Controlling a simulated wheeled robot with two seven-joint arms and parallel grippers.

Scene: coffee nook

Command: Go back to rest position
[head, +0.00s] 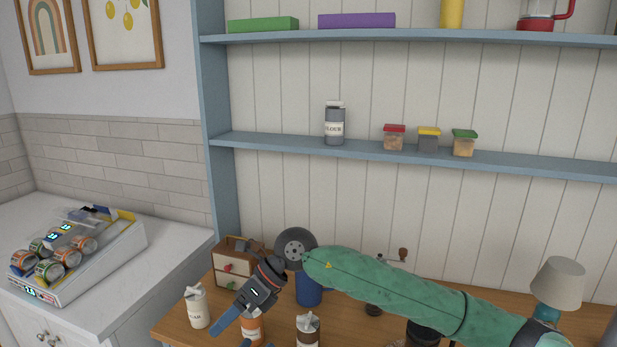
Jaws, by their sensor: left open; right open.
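My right arm in its green sleeve enters from the lower right and reaches across the table. Its gripper (238,333) points down and to the left over the left part of the wooden table (181,326), with its blue fingers apart and nothing seen between them. It is in front of an orange-labelled jar (252,328) and partly hides it; I cannot tell whether they touch. I cannot make out my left gripper. A dark round shape (423,335) under the green sleeve is mostly hidden and unclear.
A lamp (558,282) stands right. A tray of cans (105,268) lies on the left counter. Shelves (290,146) rise behind.

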